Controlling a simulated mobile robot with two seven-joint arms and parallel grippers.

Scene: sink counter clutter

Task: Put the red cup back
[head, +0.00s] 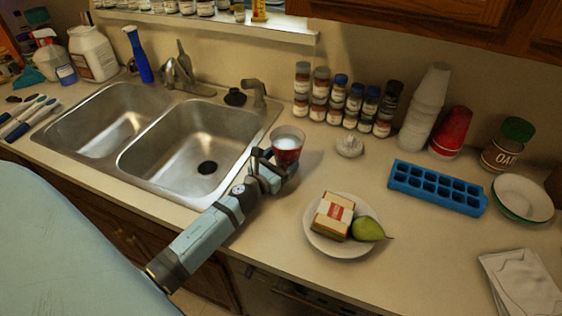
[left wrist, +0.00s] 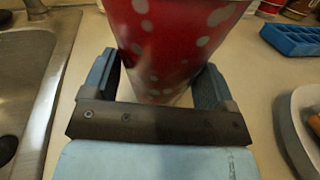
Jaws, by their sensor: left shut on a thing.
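A red cup with pale spots (head: 288,143) stands upright by the right edge of the sink, with a whitish inside showing in the head view. My left gripper (head: 274,163) is shut on it, reaching in from the front left. In the left wrist view the red cup (left wrist: 170,45) fills the space between the two fingers of my left gripper (left wrist: 155,85), and its top is cut off by the picture's edge. Whether its base touches the counter I cannot tell. Another red cup (head: 451,131) stands upside down at the back right, beside a stack of white cups (head: 424,105). My right gripper is out of view.
A white plate (head: 314,240) with a small box (head: 333,216) and a green pear (head: 367,229) lies to the right of my left gripper. A blue ice tray (head: 437,187), spice jars (head: 338,100) and a garlic bulb (head: 349,145) stand farther back. The double sink (head: 187,150) is left.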

